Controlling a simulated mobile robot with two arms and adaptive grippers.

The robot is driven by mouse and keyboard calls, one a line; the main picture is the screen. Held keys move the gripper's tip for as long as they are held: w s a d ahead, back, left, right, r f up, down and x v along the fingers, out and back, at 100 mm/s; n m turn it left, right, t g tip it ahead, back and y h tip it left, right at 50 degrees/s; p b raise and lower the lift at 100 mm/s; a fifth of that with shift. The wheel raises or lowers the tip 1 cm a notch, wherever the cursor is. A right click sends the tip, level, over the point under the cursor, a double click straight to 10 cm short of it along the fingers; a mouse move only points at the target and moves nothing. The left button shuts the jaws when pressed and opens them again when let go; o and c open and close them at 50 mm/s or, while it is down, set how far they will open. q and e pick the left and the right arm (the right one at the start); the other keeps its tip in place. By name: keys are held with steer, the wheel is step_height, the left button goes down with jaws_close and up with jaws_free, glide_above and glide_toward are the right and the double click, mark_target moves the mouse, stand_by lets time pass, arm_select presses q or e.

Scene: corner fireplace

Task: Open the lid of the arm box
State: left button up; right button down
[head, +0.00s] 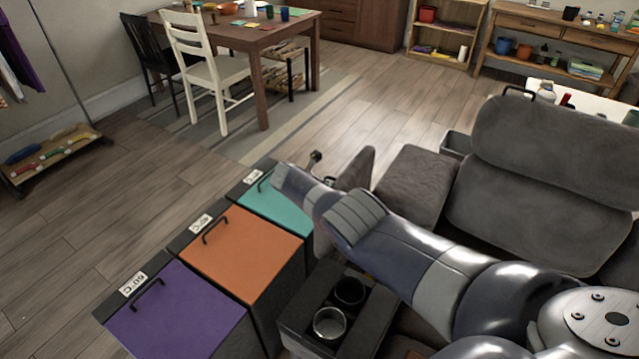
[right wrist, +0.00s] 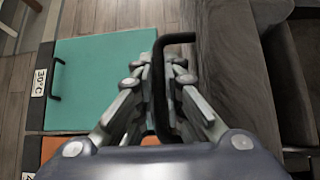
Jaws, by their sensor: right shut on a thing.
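The arm box is the grey sofa armrest beside the cup holder. Its grey fabric lid (right wrist: 235,80) fills the middle right of the right wrist view, with a black handle (right wrist: 178,38) at its left edge. My right gripper (right wrist: 160,85) is shut on this handle. In the head view, part of a grey panel (head: 358,168), which looks like the lid, stands up behind my right forearm. My arm hides most of the box and the gripper's fingers there, so the exact lid angle is unclear. My left gripper is in neither view.
Teal (head: 277,207), orange (head: 240,252) and purple (head: 180,318) lidded bins stand left of the sofa, close to my right arm. A cup holder (head: 300,318) is in front. The sofa backrest (head: 545,180) is at right. Open floor (head: 60,235) lies at left.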

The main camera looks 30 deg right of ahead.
steer(key=shift+w+a, duration=0.1)
steer(key=shift+a, duration=0.1)
steer(key=c, duration=2)
jaws_free()
steer(key=shift+o, duration=0.2)
steer(key=shift+a+r, duration=0.3)
steer(key=shift+s+a+r, duration=0.3)
steer(key=shift+s+r, duration=0.25)
steer(key=shift+s, duration=0.05)
steer(key=v, duration=0.9)
steer(key=shift+a+r, duration=0.2)
steer(key=shift+a, duration=0.15)
